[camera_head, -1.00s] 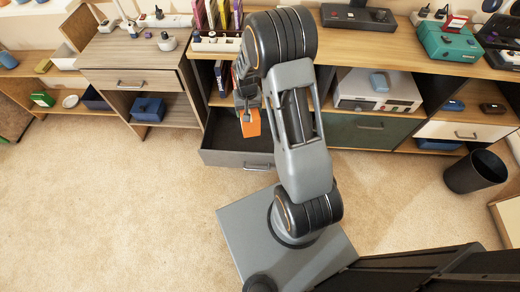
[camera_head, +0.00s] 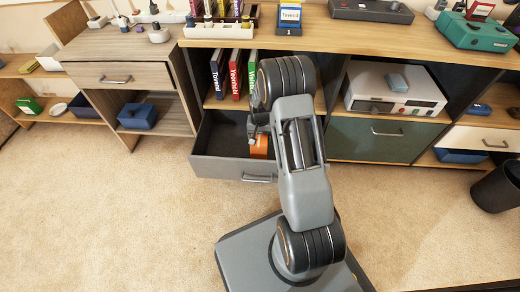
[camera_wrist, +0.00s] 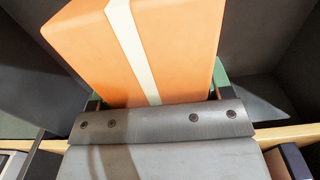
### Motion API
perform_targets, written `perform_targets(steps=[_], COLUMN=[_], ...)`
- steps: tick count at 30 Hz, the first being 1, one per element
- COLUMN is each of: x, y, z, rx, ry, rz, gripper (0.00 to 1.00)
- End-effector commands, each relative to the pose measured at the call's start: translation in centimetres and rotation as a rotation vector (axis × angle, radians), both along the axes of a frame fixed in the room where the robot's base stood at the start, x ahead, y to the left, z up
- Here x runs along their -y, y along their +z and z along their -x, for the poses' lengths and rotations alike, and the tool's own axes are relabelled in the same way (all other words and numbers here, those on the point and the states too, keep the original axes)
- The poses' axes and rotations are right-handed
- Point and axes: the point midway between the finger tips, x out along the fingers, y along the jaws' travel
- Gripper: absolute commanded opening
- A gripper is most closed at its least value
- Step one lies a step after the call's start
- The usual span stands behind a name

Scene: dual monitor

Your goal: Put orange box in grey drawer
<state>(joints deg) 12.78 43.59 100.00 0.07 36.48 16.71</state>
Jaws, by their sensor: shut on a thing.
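The orange box (camera_head: 259,146) is at the open grey drawer (camera_head: 217,167), inside its outline in the head view. In the wrist view the orange box (camera_wrist: 150,45) with a pale stripe fills the upper middle, between the fingers. My gripper (camera_wrist: 158,100) is shut on it. In the head view my gripper (camera_head: 257,130) is above the drawer and partly hidden by my arm. Dark drawer walls show around the box in the wrist view. I cannot tell whether the box touches the drawer floor.
Several upright books (camera_head: 234,76) stand on the shelf above the drawer. A closed dark green drawer (camera_head: 372,138) is to the right, under a white device (camera_head: 395,90). A wooden cabinet (camera_head: 128,76) is to the left.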

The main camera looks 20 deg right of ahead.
Motion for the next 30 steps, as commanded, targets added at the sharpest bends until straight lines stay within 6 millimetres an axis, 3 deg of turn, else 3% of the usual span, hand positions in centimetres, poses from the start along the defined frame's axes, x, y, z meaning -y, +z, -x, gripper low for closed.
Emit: perform_targets(steps=[1,8,16,29,30], x=[0.0,0.0,0.0,0.0,0.0], y=[-1.2,-2.9,-6.8,-7.2,-7.2], z=[0.0,0.0,0.0,0.0,0.0], rx=[0.0,0.001,0.0,0.002,0.001], ry=[0.0,0.001,0.001,0.001,0.001], rz=[0.0,0.0,0.0,0.0,0.0], gripper=[0.43,0.43,0.43,0.43,0.73])
